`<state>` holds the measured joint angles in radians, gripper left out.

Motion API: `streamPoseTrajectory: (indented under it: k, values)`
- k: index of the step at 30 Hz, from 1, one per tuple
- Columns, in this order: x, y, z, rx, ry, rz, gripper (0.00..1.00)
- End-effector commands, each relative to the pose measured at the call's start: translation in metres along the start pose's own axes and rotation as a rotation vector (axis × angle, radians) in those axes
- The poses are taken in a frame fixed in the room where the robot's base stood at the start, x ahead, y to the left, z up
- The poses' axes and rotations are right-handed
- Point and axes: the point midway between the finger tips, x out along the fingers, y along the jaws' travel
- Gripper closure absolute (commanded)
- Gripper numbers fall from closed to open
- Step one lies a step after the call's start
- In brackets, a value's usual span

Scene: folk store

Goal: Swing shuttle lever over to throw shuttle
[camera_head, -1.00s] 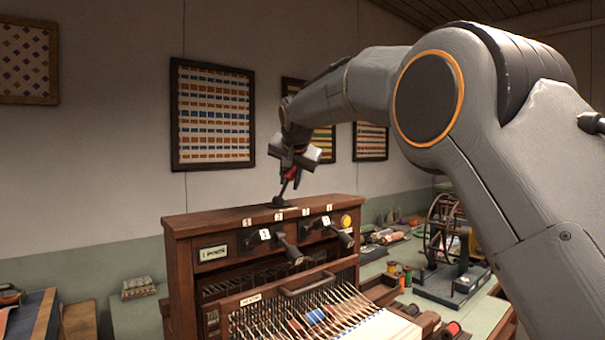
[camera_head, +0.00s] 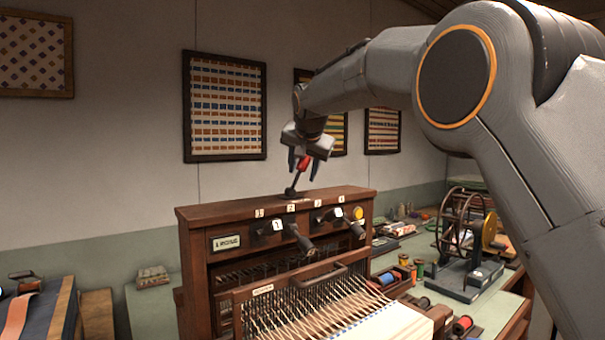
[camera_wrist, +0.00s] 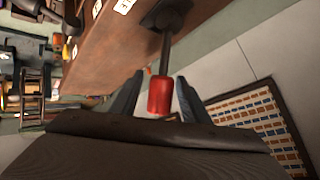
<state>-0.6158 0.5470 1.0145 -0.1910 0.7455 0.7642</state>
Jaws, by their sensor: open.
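The shuttle lever stands on top of the wooden loom cabinet (camera_head: 215,214), with a red grip (camera_head: 304,162) on a dark shaft that leans up to the right from a dark base (camera_head: 290,193). My gripper (camera_head: 303,169) is above the cabinet, pointing down at the lever, with its fingers spread either side of the red grip. In the wrist view the red grip (camera_wrist: 159,96) lies between the two open fingers (camera_wrist: 160,95), with a visible gap on each side. The shaft runs from it to the dark base (camera_wrist: 166,15).
Numbered tags line the cabinet top, and two dark levers (camera_head: 297,236) (camera_head: 350,225) stick out of its front. Warp threads (camera_head: 310,305) stretch below. A spool wheel (camera_head: 463,222) stands at the right. Framed textiles (camera_head: 225,106) hang behind the lever.

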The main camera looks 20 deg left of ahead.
Motion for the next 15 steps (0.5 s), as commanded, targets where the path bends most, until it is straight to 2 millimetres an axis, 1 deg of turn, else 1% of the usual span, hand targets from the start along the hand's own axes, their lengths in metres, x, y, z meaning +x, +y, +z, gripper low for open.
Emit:
streamPoseTrajectory:
  k: [6,9,12,15]
  values:
    - [-0.036,0.0,0.001,0.0,0.001,-0.002,0.58]
    - [-0.05,0.0,0.001,0.0,0.0,-0.001,0.58]
    - [-0.06,-0.001,0.001,0.0,0.0,-0.002,0.58]
    - [-0.066,0.0,0.001,0.0,-0.001,0.0,0.58]
